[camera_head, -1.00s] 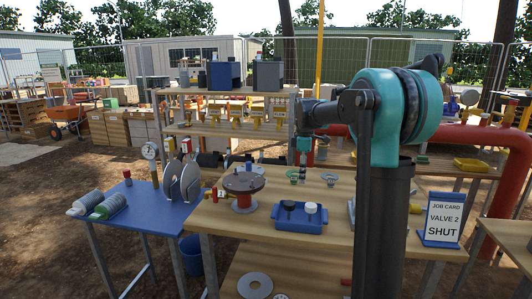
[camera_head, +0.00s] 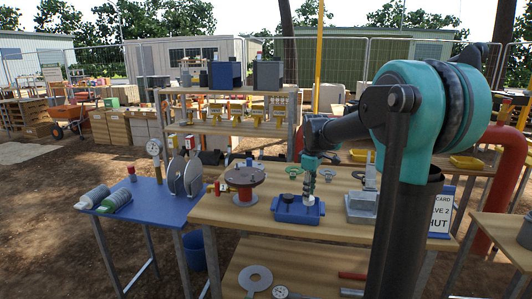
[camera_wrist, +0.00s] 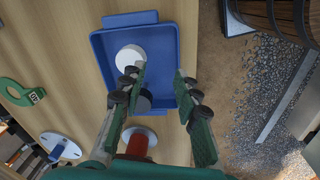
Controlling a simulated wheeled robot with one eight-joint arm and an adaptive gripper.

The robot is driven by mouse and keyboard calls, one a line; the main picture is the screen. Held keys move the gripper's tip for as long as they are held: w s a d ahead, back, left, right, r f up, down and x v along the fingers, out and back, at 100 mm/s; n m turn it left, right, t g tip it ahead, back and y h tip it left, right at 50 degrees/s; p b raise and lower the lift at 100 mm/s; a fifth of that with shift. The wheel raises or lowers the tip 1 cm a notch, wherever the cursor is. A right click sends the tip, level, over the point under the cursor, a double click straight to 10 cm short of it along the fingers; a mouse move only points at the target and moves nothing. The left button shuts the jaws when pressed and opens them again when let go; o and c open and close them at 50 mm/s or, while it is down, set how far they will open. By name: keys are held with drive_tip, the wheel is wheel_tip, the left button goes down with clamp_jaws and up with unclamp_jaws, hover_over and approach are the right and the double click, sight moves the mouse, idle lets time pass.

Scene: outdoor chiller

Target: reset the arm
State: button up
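My gripper (camera_head: 308,198) hangs pointing down from my arm, over the right part of a blue tray (camera_head: 283,214) on the wooden bench. In the wrist view the two green fingers of my gripper (camera_wrist: 160,76) are spread apart with nothing held between them. The blue tray (camera_wrist: 165,33) lies below them. A white round piece (camera_wrist: 130,57) and a dark round piece (camera_wrist: 143,102), partly hidden by the left finger, sit in it. In the head view the dark piece (camera_head: 287,198) shows left of my gripper. I cannot tell whether the fingertips touch the tray.
A red flanged spool (camera_head: 244,182) stands left of the tray. A grey block fixture (camera_head: 362,206) is to its right. A job card (camera_head: 441,212), partly hidden by my arm, stands farther right. A blue side table (camera_head: 150,205) holds discs and cylinders. A shelf rack (camera_head: 230,130) stands behind.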

drive_tip(key=s+d+f+m+t, duration=0.1)
drive_tip(key=s+f+m, duration=0.5)
drive_tip(key=s, duration=0.6)
drive_tip(key=s+d+f+m+t, duration=0.2)
drive_tip(key=s+f+m, duration=0.3)
drive_tip(key=s+f, duration=0.5)
drive_tip(key=shift+s+d+m, duration=0.3)
drive_tip(key=shift+s+m, duration=0.1)
drive_tip(key=shift+s, duration=0.75)
